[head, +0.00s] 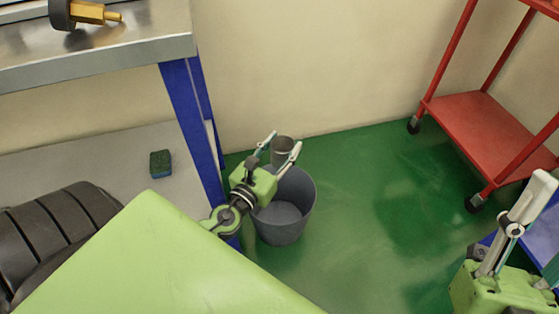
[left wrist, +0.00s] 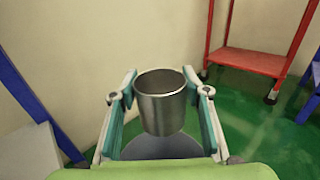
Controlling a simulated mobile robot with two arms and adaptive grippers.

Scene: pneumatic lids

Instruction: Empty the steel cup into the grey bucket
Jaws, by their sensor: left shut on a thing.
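The steel cup (head: 283,154) is held between the fingers of my left gripper (head: 284,141), which is shut on its sides. In the left wrist view the cup (left wrist: 160,105) looks roughly upright, with its open rim at the top; I cannot make out any contents. The grey bucket (head: 298,202) stands on the floor, and its visible inside looks bare. In the head view the cup overlaps the bucket's far rim; in the left wrist view the bucket (left wrist: 160,148) shows below and behind the cup. My right gripper (head: 528,240) is partly cut off at the lower right.
A workbench with blue legs (head: 190,100) stands left of the bucket, with a brass fitting (head: 95,13) on top and a sponge (head: 161,163) on its lower shelf. A black tyre-like object (head: 70,225) is at lower left. A red cart (head: 485,125) stands right. Green floor between is clear.

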